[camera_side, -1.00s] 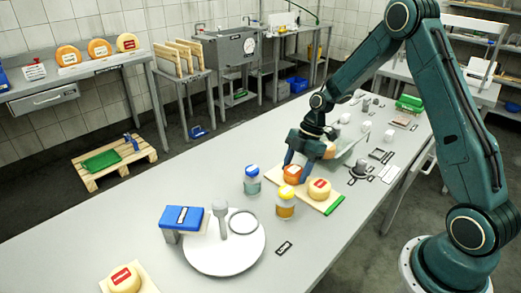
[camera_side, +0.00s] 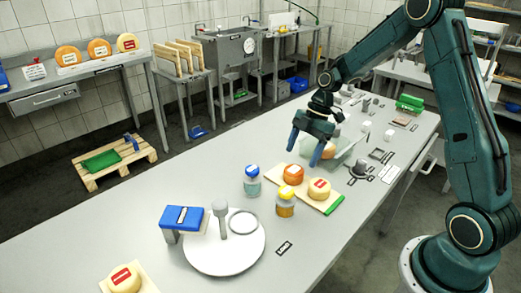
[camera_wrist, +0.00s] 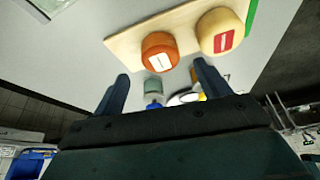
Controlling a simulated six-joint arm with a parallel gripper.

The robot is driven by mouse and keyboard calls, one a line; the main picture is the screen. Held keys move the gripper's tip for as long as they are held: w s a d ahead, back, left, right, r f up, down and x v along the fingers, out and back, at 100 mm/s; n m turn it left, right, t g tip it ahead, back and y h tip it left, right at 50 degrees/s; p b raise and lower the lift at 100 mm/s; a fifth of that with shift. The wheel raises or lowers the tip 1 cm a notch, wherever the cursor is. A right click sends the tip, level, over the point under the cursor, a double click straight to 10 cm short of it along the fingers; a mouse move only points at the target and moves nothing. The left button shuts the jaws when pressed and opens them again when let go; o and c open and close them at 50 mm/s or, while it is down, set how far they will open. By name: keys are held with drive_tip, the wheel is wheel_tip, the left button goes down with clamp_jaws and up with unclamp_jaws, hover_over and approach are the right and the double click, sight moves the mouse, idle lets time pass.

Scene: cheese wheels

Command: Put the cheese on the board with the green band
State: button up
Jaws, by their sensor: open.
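An orange cheese wheel (camera_side: 293,174) with a white label sits on the pale wooden board (camera_side: 329,198) with a green band (camera_side: 334,205) at its near end. A yellow cheese (camera_side: 319,189) with a red label sits beside it, closer to the band. My gripper (camera_side: 304,150) is open and empty, above and behind the orange cheese, clear of it. In the wrist view, my gripper's fingers (camera_wrist: 162,70) are spread apart; the orange cheese (camera_wrist: 160,52), yellow cheese (camera_wrist: 220,32) and green band (camera_wrist: 251,14) lie beyond them.
Jars with a blue lid (camera_side: 252,181) and a yellow lid (camera_side: 286,202) stand just left of the board. A white round plate (camera_side: 235,262) and a blue-topped stand (camera_side: 184,217) are nearer. Another yellow cheese (camera_side: 124,279) is at the front left. A translucent tray (camera_side: 343,148) lies behind my gripper.

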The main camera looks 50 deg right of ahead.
drive_tip(key=v, duration=0.6)
drive_tip(key=shift+r, duration=0.15)
drive_tip(key=shift+s+d, duration=0.1)
idle(0.3)
drive_tip(key=s+a+r+m+t+h, duration=0.2)
drive_tip(key=s+a+r+m+h, duration=0.1)
drive_tip(key=s+a+r+m, duration=0.55)
drive_tip(key=s+a+r+m+t, duration=0.1)
drive_tip(key=s+m, duration=0.3)
drive_tip(key=s, duration=0.4)
drive_tip(key=s+a+r+m+t+h, duration=0.1)
drive_tip(key=s+r+m+t, duration=0.1)
drive_tip(key=s, duration=0.5)
drive_tip(key=shift+s+a+r+m, duration=0.4)
drive_tip(key=shift+r+m, duration=0.3)
drive_tip(key=shift+m, duration=0.15)
